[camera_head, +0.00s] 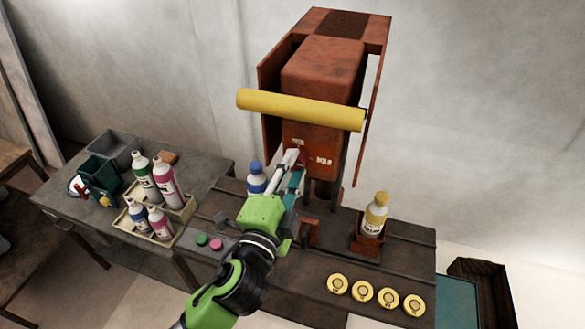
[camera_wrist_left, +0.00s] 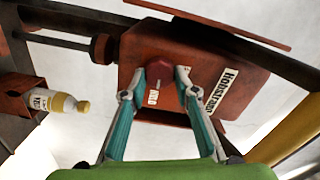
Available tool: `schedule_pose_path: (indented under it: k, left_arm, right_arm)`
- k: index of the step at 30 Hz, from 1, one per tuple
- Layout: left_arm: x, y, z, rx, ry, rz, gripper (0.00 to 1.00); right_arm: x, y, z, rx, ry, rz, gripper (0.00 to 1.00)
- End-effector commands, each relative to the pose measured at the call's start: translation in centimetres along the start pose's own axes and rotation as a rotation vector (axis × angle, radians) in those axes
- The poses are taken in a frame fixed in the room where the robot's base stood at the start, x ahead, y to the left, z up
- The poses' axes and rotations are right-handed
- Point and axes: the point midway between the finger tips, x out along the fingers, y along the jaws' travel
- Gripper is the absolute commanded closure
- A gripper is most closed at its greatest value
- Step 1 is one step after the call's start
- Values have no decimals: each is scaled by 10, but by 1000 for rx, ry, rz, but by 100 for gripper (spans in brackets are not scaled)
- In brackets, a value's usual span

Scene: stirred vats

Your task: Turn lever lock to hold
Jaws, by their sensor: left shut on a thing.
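The lever lock is a small dark red knob (camera_head: 302,156) on the front of a rusty red machine housing (camera_head: 322,82). In the left wrist view the knob (camera_wrist_left: 166,78) sits between the teal fingertips. My left gripper (camera_head: 295,163) is shut on it; the fingers partly cover the knob in the head view. Small white labels are beside it; the right one (camera_head: 324,160) seems to read HOLD. A marked white strip (camera_wrist_left: 153,92) shows near the fingertips in the wrist view. The knob's exact setting is hard to tell. My right gripper is not in view.
A thick yellow bar (camera_head: 300,110) crosses the housing above the knob. A blue-capped bottle (camera_head: 257,179) stands left of my gripper, a yellow-capped bottle (camera_head: 375,214) in a holder right. Several yellow discs (camera_head: 363,291) lie at the bench front. A side table (camera_head: 85,213) holds bottles.

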Motion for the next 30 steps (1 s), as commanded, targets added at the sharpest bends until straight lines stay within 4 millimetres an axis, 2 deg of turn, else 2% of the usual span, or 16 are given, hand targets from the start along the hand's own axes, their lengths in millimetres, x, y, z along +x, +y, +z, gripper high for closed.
schedule_pose_path:
  k: [20, 21, 22, 30]
  left_arm:
    - [1, -5, 0, 64, 0, -10, 93]
    - [1, -5, 0, 63, 0, -11, 64]
    - [1, -5, 0, 63, 0, -10, 56]
    - [0, -2, 0, 60, 0, -5, 55]
  right_arm:
    - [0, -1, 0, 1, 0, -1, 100]
    - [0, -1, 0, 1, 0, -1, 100]
    - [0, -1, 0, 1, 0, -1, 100]
    - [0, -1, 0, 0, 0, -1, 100]
